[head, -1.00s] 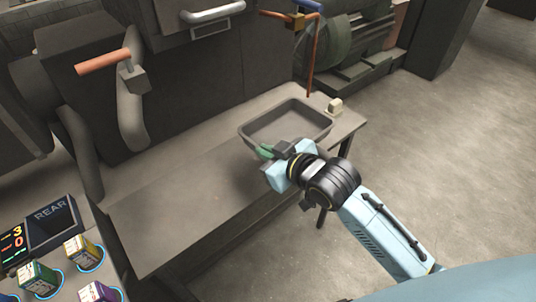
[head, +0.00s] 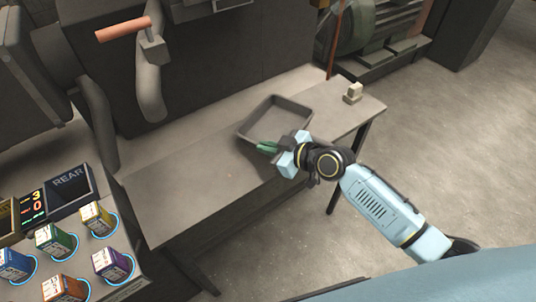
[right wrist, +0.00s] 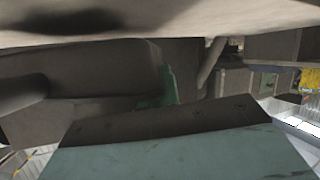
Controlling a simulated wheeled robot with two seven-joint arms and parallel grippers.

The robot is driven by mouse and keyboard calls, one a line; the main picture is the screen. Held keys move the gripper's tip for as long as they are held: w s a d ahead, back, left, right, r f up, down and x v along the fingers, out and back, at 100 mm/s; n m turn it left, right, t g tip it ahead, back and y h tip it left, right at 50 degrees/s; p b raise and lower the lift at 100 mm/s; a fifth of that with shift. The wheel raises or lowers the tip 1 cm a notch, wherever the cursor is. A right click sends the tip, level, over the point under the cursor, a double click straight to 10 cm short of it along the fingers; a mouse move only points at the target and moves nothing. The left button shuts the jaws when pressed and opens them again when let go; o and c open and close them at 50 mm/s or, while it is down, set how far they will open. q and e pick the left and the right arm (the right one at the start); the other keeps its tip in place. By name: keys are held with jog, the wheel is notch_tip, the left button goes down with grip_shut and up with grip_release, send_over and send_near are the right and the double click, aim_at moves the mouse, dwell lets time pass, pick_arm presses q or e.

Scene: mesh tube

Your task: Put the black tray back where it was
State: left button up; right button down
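The black tray (head: 262,112) is a shallow, empty, dark grey rectangle. It looks flat on the workbench, near its right end, in the head view. My right gripper (head: 266,147) is at the tray's near side, with green fingertips low against or just in front of its rim. Whether the fingers pinch the rim or stand apart from it is unclear. The right wrist view shows a green finger (right wrist: 170,86) beside a dark surface that is probably the tray (right wrist: 85,75). My left gripper is in neither view.
The grey workbench (head: 190,205) has bare room left of the tray. A small pale block (head: 352,93) stands near its right end. An orange-handled lever (head: 125,29) rises behind. A panel with a REAR screen (head: 69,187) and several coloured boxes is at lower left.

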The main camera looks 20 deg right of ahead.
notch_tip(320, 180, down, 3)
jog(key=shift+b, duration=0.35)
jog(key=c, duration=1.6)
grip_release()
jog(key=shift+c, duration=0.2)
jog(key=v, duration=1.2)
jog(key=shift+p, duration=0.3)
